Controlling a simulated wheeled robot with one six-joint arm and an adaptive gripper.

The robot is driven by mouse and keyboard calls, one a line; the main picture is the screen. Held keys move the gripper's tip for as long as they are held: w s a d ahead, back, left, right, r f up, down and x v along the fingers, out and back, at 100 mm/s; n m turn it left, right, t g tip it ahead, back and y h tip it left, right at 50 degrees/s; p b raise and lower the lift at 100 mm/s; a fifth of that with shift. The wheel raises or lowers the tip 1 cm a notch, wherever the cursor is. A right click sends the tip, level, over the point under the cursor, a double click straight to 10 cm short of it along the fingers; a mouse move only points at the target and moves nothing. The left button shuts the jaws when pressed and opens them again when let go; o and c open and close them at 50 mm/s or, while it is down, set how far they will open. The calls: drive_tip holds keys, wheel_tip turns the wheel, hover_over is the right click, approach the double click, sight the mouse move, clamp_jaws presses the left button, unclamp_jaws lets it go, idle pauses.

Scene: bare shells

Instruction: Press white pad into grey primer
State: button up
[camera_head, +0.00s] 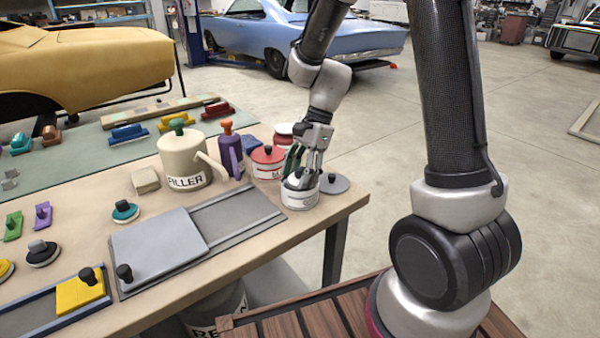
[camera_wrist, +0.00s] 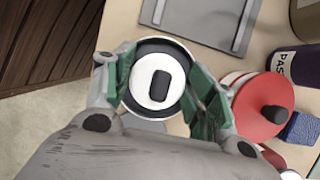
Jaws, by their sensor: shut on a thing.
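My gripper (camera_head: 302,172) points down at a small open tin (camera_head: 299,197) with a pale label, near the table's right end. In the wrist view its green-lined fingers (camera_wrist: 160,84) are on either side of a round white pad (camera_wrist: 143,91) with a black knob, and it is shut on this pad. The pad lies within a dark ring that looks like the tin's mouth. I cannot tell how deep the pad sits. A grey lid (camera_head: 335,184) lies beside the tin.
A red tin (camera_head: 267,163) stands close behind the small tin, with its lid (camera_wrist: 263,104) showing in the wrist view. A purple bottle (camera_head: 230,152) and cream filler can (camera_head: 184,161) stand farther left. A grey panel (camera_head: 160,246) lies in front. Bare table edge is nearby.

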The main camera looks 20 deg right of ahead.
sight(300, 168)
drive_tip(key=shift+r, duration=3.5)
